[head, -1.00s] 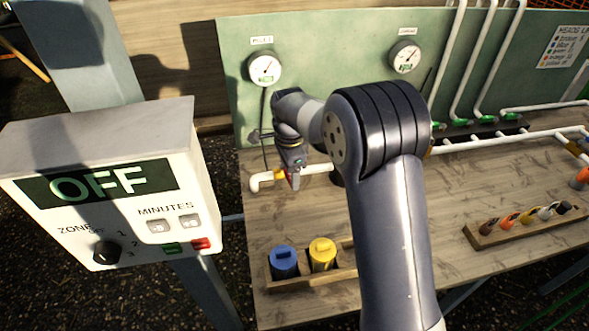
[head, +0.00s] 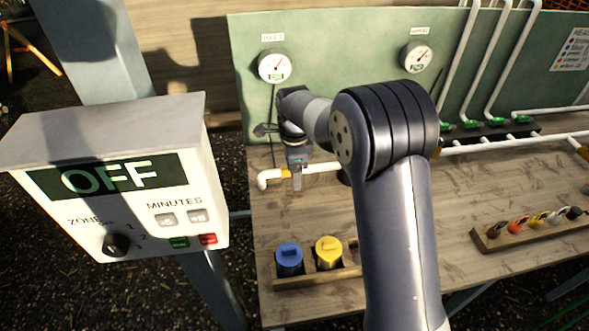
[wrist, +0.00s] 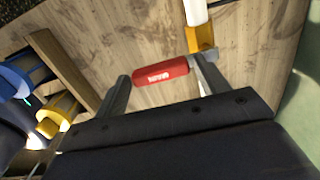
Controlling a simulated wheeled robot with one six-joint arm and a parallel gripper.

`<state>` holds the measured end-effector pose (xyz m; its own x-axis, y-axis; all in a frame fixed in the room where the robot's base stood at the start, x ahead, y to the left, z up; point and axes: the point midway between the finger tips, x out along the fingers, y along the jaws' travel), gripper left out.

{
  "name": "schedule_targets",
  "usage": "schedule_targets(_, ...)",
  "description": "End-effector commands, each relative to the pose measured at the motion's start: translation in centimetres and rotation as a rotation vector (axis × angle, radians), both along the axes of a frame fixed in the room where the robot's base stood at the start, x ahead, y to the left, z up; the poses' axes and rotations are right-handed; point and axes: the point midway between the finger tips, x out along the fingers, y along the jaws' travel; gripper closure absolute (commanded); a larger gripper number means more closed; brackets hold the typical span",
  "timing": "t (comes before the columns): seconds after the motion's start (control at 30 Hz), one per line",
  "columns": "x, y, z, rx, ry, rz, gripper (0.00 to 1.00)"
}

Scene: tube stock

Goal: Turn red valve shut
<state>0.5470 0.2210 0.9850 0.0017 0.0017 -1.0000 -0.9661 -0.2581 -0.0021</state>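The red valve handle (wrist: 160,77) shows in the wrist view as a short red lever with pale lettering. It lies between the two spread fingers of my gripper (wrist: 160,70), with a gap visible at its left end. The right finger is close to the yellow valve body (wrist: 202,40); I cannot tell whether they touch. In the head view my gripper (head: 297,184) points down at the white pipe (head: 320,168) near its left end, beside the yellow fitting (head: 286,173). The red handle is hidden there.
A white control box (head: 120,185) reading OFF stands at the left. A wooden rack (head: 350,272) holds a blue canister (head: 289,258) and a yellow canister (head: 329,252) in front. Gauges (head: 275,67) hang on the green panel (head: 345,60). A tray of small coloured parts (head: 490,240) lies right.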

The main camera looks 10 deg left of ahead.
Motion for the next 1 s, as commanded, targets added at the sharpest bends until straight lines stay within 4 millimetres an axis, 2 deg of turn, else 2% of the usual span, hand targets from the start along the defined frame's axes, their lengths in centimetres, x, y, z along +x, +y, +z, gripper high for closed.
schedule_targets(0.23,0.0,0.0,0.0,-0.001,0.001,0.002,0.29)
schedule_targets(0.37,0.0,0.0,0.9,0.0,-0.002,0.003,0.29)
schedule_targets(0.8,0.1,0.0,9.0,0.001,-0.003,0.002,0.29)
schedule_targets(1.0,0.0,0.0,10.6,0.0,0.0,0.002,0.29)
